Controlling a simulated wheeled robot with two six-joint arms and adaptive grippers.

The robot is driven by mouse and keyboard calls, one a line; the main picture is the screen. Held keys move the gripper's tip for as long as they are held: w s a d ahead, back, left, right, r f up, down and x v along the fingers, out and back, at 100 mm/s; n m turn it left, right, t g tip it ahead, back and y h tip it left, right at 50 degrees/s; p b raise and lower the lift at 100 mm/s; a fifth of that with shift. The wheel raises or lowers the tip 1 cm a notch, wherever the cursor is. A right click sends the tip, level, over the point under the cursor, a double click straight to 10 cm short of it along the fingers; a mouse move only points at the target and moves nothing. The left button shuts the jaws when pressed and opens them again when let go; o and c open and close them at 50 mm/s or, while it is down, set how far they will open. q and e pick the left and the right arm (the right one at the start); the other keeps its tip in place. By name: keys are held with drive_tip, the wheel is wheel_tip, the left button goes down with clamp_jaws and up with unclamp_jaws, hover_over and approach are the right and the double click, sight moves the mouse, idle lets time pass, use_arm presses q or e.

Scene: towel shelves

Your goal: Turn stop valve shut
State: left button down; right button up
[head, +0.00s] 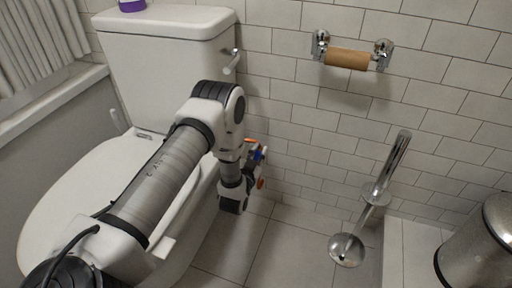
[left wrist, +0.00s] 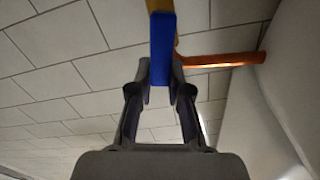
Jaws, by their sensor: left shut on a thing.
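The stop valve shows in the left wrist view as a flat blue handle (left wrist: 162,42) with a yellowish part (left wrist: 160,5) at its far end. A copper-coloured pipe (left wrist: 225,60) runs from beside the handle to the right, towards a pale surface. My left gripper (left wrist: 161,80) is shut on the blue handle, with one finger on each side. In the head view the left gripper (head: 251,162) is low beside the toilet, near the wall. Only small blue and orange bits of the valve show there; my arm hides much of it. My right gripper is in neither view.
The white toilet (head: 90,175) stands at the left, under my left arm. A toilet roll holder (head: 346,59) is on the tiled wall. A brush stand (head: 375,195) and a metal bin (head: 482,250) stand at the right. The floor between toilet and brush is clear.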

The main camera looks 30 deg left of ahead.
use_arm(q)
drive_tip(key=shift+w+d+f+m+p, duration=0.15)
drive_tip(key=shift+d+f+m+p, duration=0.6)
drive_tip(key=shift+m, duration=1.8)
drive_tip(key=shift+w+d+f+m+p, duration=0.15)
drive_tip(key=shift+d+f+m+p, duration=0.6)
drive_tip(key=shift+m, duration=1.75)
drive_tip(key=shift+w+d+f+m+p, duration=0.25)
drive_tip(key=shift+f+m+p, duration=0.9)
drive_tip(key=shift+m, duration=1.4)
drive_tip(key=shift+s+r, duration=0.1)
drive_tip(key=shift+r, duration=0.15)
drive_tip(key=c, duration=1.1)
unclamp_jaws()
